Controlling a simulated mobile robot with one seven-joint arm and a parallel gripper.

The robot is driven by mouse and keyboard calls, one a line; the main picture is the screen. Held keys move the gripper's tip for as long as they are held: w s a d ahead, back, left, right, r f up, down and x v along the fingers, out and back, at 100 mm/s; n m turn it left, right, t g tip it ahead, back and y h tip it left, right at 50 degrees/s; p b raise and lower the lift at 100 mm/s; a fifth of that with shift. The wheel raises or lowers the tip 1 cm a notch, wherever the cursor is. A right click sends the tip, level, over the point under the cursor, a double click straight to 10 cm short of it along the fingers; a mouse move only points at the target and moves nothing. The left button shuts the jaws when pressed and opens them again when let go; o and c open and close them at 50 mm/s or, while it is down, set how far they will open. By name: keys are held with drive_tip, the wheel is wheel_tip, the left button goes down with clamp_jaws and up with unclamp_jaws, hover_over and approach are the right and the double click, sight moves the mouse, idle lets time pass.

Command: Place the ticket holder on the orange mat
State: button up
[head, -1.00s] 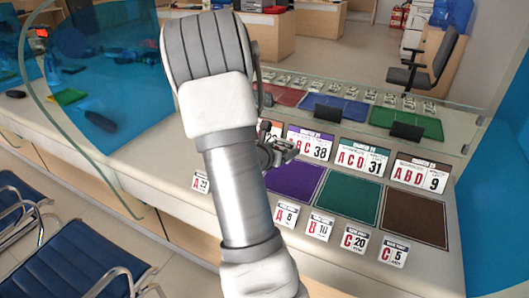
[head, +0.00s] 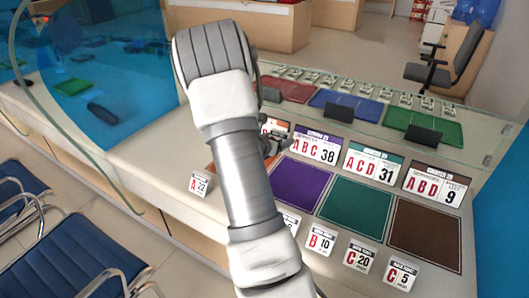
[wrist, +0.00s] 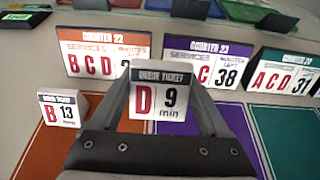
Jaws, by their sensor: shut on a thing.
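My gripper (wrist: 157,105) is shut on a white ticket holder (wrist: 158,98) reading "D 9 min", held upright between the fingers. The orange mat (wrist: 42,150) lies at lower left in the wrist view, in front of the orange-topped counter sign. The held ticket appears around the border between the orange and purple mats; its height above the counter is unclear. In the head view my arm covers most of the orange mat, with a sliver (head: 222,162) showing left of it. My gripper (head: 274,146) is near the signs there, and the held ticket cannot be made out.
Another ticket holder, "B 13" (wrist: 62,112), stands near the orange mat. Purple (head: 300,182), teal (head: 355,208) and brown (head: 426,236) mats lie to the right, with counter signs behind and several ticket holders in front. A glass screen (head: 60,130) rises at the left.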

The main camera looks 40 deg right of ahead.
drive_tip(key=w+f, duration=0.1)
drive_tip(key=w, duration=0.1)
drive_tip(key=w+f, duration=0.1)
drive_tip(key=w, duration=0.1)
drive_tip(key=w+f, duration=0.1)
drive_tip(key=shift+w+a+f, duration=0.3)
drive_tip(key=shift+w+a, duration=0.1)
drive_tip(key=shift+f+b, duration=0.55)
drive_tip(key=shift+f, duration=1.35)
drive_tip(key=shift+f, duration=0.2)
drive_tip(key=o, duration=1.2)
drive_tip(key=shift+o, duration=0.2)
drive_tip(key=shift+r, duration=0.1)
